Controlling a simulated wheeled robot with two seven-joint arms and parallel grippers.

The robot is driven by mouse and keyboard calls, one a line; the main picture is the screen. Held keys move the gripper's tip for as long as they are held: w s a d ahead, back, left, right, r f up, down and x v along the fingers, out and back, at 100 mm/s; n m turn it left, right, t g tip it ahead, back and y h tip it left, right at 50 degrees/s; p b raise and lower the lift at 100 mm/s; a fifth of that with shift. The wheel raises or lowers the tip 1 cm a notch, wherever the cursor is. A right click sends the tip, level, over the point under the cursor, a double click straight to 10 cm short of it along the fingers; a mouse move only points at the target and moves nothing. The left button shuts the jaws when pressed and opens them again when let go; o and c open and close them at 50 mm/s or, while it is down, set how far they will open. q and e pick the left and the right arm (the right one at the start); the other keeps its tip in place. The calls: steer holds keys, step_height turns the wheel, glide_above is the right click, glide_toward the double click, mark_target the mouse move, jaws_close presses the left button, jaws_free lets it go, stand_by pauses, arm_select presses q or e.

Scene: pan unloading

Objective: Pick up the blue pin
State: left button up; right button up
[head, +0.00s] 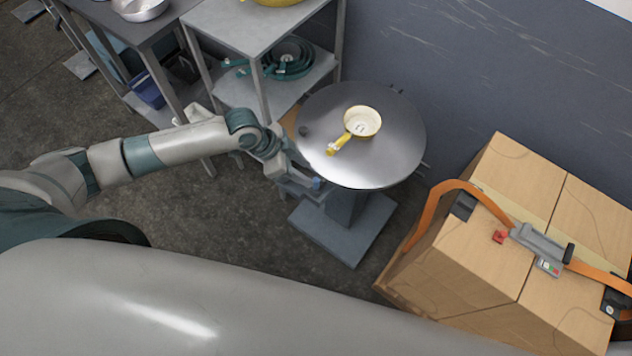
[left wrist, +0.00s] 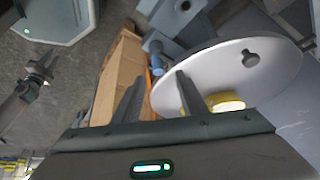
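The blue pin (head: 317,183) is a small blue piece at the near left edge of the round metal table (head: 400,150). In the left wrist view the pin (left wrist: 153,47) shows beside the table's rim, beyond my fingertips. My left gripper (head: 301,182) is beside that table edge, close to the pin. In the left wrist view its two fingers (left wrist: 161,78) stand apart with nothing gripped between them. The pin's lower part and how it is fixed are hard to tell.
A yellow pan (head: 362,122) and a small dark knob (head: 304,130) are on the round table. A metal shelf (head: 240,30) with teal pans stands behind my left arm. Strapped cardboard boxes (head: 520,230) are at the right. Bare floor lies left of the table base.

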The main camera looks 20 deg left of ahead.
mark_target(315, 179)
arm_select(q)
steer(key=shift+p+x, duration=0.65)
steer(key=shift+x, duration=1.4)
steer(key=shift+s, duration=0.2)
steer(key=shift+c, duration=0.6)
jaws_close()
